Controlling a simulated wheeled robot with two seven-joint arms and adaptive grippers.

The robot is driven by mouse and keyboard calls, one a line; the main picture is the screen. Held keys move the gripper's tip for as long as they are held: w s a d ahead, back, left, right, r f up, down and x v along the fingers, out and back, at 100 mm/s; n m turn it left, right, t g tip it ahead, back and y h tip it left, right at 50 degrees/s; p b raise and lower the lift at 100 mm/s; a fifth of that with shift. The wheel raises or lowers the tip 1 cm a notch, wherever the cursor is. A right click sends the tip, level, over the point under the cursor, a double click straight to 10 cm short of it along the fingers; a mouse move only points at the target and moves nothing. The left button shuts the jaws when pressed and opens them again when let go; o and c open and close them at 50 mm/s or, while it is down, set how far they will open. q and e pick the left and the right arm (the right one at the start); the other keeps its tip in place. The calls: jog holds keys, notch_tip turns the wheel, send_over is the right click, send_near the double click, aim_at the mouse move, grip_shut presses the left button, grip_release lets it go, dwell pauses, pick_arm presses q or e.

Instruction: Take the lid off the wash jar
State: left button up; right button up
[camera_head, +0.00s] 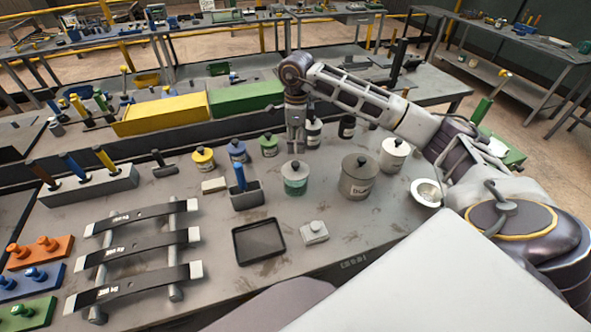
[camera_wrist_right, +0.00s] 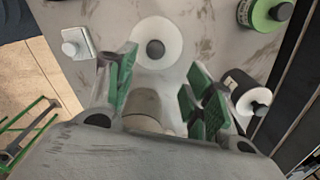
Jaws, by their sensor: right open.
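A clear jar with greenish contents (camera_head: 295,186), apparently the wash jar, stands upright on the bench in the head view. Its label is not readable. Its pale lid with a dark knob (camera_head: 294,166) is on it. A round white lid with a dark knob (camera_wrist_right: 155,48), seemingly the same one, shows in the wrist view beyond the fingertips. My right gripper (camera_head: 296,146) points down just behind this jar in the head view. Its green-padded fingers (camera_wrist_right: 160,88) are spread and apart from the lid. My left gripper is out of view.
A green jar (camera_head: 269,147) and black jar (camera_head: 347,127) are close by. A dark tray (camera_head: 258,240) lies in front.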

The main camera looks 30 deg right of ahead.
aim_at(295, 163)
jog(key=shift+f+p, duration=0.35)
jog(key=shift+f, duration=2.15)
jog(key=shift+f, duration=0.1)
jog(key=shift+s+a+f+p, duration=0.2)
jog(key=shift+f+p, duration=0.25)
jog(key=shift+f, duration=0.4)
jog(key=shift+s+a+f+p, duration=0.15)
jog(key=shift+f+p, duration=0.25)
jog(key=shift+f, duration=0.4)
jog(key=shift+w+f, duration=0.1)
jog(key=shift+f, duration=0.75)
jog(key=c, duration=1.1)
